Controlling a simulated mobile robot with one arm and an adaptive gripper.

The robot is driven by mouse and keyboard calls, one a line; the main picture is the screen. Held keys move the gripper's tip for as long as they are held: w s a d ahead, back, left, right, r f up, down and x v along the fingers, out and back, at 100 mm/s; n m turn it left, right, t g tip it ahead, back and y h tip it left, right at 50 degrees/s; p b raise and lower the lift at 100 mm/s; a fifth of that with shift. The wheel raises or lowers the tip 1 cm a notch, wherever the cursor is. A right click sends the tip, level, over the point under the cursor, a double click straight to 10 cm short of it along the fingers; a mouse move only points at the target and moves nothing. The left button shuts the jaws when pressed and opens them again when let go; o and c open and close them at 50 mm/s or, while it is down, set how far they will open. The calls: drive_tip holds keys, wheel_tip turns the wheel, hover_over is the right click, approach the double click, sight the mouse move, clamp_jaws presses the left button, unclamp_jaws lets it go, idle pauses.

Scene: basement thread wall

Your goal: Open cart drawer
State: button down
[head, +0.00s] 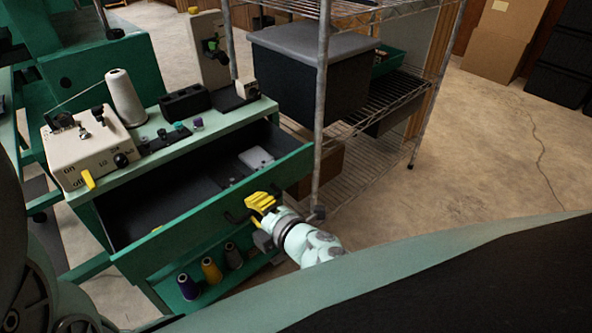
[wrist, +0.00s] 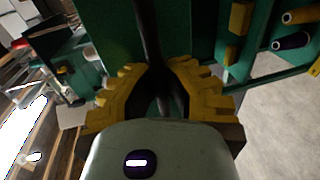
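The green cart drawer (head: 215,213) is pulled well out in the head view, showing its dark inside with a small grey item (head: 256,158) in it. My gripper (head: 258,203) is at the black handle (head: 233,216) on the drawer front. In the wrist view the yellow fingers of my gripper (wrist: 162,78) close in from both sides on the dark handle bar (wrist: 148,35), which runs between them. The far part of the handle is hidden by the fingers in the head view.
The cart top holds a cream control box (head: 82,147), a white thread cone (head: 125,98) and small parts. Spools (head: 211,270) stand on a lower shelf. A wire rack (head: 322,110) with a dark bin (head: 310,75) stands close to the drawer's right end. Open floor (head: 470,150) lies right.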

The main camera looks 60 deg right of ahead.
drive_tip(key=shift+r, duration=0.15)
drive_tip(key=c, duration=1)
unclamp_jaws()
drive_tip(key=shift+s, duration=0.15)
drive_tip(key=v, duration=1.1)
drive_tip(key=shift+s+a, duration=0.1)
drive_tip(key=shift+s, duration=0.3)
